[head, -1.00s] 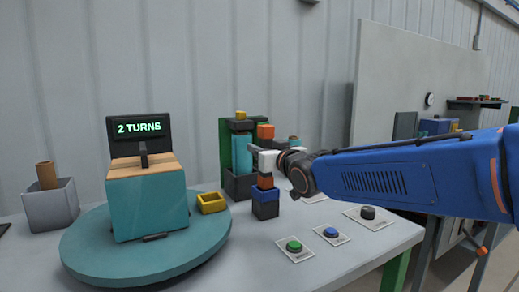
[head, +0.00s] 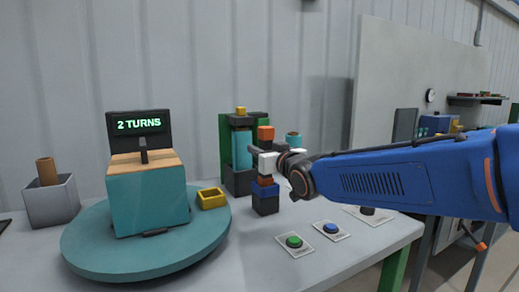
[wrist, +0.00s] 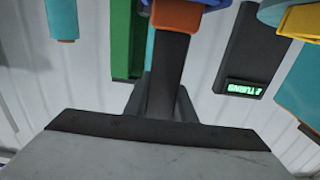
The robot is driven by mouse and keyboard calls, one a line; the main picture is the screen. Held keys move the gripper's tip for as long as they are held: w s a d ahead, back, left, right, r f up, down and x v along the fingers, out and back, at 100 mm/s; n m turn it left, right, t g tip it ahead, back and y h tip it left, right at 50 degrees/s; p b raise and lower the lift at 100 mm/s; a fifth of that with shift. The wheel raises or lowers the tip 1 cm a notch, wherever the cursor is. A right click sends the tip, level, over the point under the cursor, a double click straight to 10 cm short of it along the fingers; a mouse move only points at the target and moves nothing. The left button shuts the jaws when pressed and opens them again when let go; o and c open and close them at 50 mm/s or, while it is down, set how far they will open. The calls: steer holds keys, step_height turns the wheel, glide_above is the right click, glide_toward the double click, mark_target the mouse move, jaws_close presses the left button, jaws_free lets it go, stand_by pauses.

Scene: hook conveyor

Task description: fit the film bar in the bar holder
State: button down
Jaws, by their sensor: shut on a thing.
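The film bar is an upright dark bar with orange ends; its upper end (head: 265,133) rises above my gripper (head: 257,161), which is shut on its middle.
A green stand (head: 225,150) with a teal roll is close behind the holder. To the left are a turntable (head: 85,245) bearing a teal box, a yellow tray (head: 211,199) and a grey bin (head: 52,204). Green (head: 294,241) and blue (head: 331,228) buttons lie in front.

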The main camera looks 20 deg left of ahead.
steer(key=shift+f, duration=0.7)
stand_by(0.3)
steer(key=c, duration=1.4)
jaws_free()
steer(key=v, duration=1.7)
steer(key=d+f+m+h, duration=0.3)
steer(key=d+f+h, duration=0.3)
steer(key=d, duration=0.8)
steer(key=d+f+m+h, duration=0.35)
steer(key=d+f, duration=0.35)
steer(key=d, duration=0.8)
steer(key=s+d+f+m+g+h, duration=0.1)
steer(key=s+d+f+g+h, duration=0.1)
steer(key=s+d+f, duration=0.5)
steer(key=s+d+f+m+g+h, duration=0.2)
steer(key=s+d+f+g, duration=0.2)
steer(key=s, duration=1)
steer(key=d+f, duration=0.3)
steer(key=d, duration=0.2)
steer(key=shift+g, duration=0.4)
